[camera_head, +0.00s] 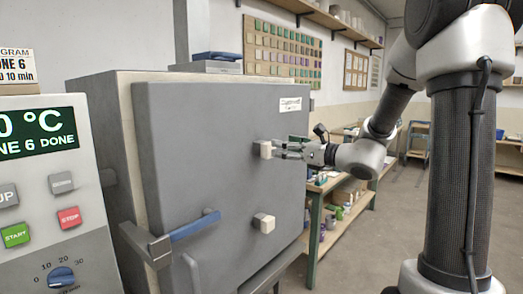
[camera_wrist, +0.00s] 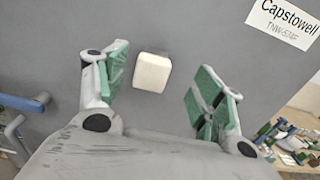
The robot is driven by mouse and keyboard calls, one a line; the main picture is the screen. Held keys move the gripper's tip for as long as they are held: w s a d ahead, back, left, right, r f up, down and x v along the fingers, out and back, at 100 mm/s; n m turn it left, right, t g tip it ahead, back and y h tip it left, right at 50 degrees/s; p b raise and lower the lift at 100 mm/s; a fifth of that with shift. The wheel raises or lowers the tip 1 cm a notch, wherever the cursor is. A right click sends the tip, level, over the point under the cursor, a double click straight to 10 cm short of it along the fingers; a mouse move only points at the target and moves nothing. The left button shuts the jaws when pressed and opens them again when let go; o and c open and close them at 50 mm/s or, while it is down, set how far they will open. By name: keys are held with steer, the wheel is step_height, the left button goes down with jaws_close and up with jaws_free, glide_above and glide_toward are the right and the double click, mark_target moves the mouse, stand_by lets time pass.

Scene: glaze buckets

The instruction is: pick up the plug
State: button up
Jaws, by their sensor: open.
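A cream, block-shaped plug (camera_head: 264,149) sits in the upper part of the grey kiln door (camera_head: 185,170). A second, similar plug (camera_head: 264,222) sits lower on the same door. My gripper (camera_head: 279,149) is open in front of the upper plug, pointing at the door. In the wrist view the upper plug (camera_wrist: 152,72) shows between the green-padded fingers of my gripper (camera_wrist: 160,83), nearer the left finger. A gap shows on both sides of it, and the jaws hold nothing. Whether the fingertips reach past its front face is unclear.
A blue-handled latch (camera_head: 195,225) sticks out from the door's lower left. A control panel (camera_head: 45,190) with a green display stands at the left front. A workbench (camera_head: 318,190) with bottles below stands right of the kiln. Open floor (camera_head: 375,250) lies at the right.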

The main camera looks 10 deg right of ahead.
mark_target(269, 143)
steer(key=x, duration=0.6)
steer(key=shift+w+a+f, duration=0.1)
steer(key=shift+a+f, duration=0.1)
steer(key=shift+a, duration=0.25)
steer(key=shift+c, duration=0.4)
steer(key=c, duration=1.1)
steer(key=shift+r, duration=0.1)
steer(key=v, duration=1.8)
steer(key=shift+v, duration=4.25)
